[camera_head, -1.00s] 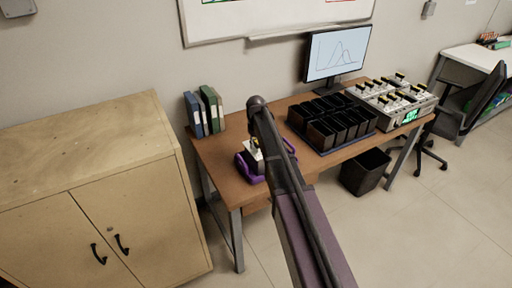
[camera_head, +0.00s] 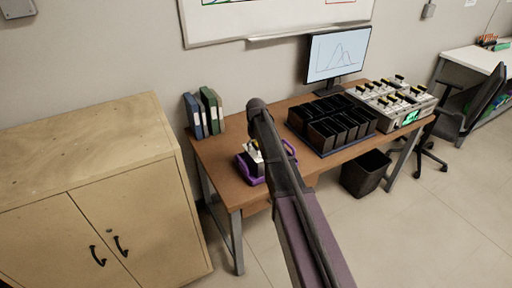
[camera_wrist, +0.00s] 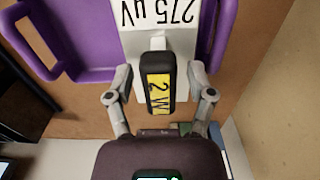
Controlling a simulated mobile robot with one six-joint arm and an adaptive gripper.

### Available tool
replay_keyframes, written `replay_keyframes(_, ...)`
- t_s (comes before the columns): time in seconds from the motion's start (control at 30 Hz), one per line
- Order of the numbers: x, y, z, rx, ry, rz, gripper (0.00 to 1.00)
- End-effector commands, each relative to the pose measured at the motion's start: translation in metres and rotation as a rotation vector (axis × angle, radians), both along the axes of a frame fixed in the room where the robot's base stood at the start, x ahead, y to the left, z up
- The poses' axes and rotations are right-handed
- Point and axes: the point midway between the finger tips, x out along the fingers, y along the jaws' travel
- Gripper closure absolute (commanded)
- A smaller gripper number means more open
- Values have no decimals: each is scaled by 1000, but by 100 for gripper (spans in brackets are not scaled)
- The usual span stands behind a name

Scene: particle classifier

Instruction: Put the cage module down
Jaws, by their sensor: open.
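The cage module is a white block with a black handle bearing a yellow label (camera_wrist: 158,88). My gripper (camera_wrist: 158,90) is open, with one finger on each side of the handle and a gap at each side.
The wooden desk (camera_head: 222,160) also holds binders (camera_head: 205,112) at the left, a rack of black bins (camera_head: 330,128), a monitor (camera_head: 338,52) and an instrument with several similar modules (camera_head: 405,108). A wooden cabinet (camera_head: 90,180) stands left of the desk.

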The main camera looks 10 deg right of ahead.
Motion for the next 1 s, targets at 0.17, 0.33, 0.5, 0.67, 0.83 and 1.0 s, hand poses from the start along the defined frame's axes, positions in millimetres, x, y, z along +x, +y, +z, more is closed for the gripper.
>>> replay_keyframes(0.17, 0, 0, 1, 0, 0, 0, 30)
replay_keyframes(0.33, 0, 0, 7, 0, 0, 0, 30)
replay_keyframes(0.5, 0, 0, 17, 0, 0, 0, 30)
replay_keyframes(0.67, 0, 0, 31, 0, 0, 0, 30)
replay_keyframes(0.83, 0, 0, 45, 0, 0, 0, 30)
replay_keyframes(1.0, 0, 0, 60, 0, 0, -1, 30)
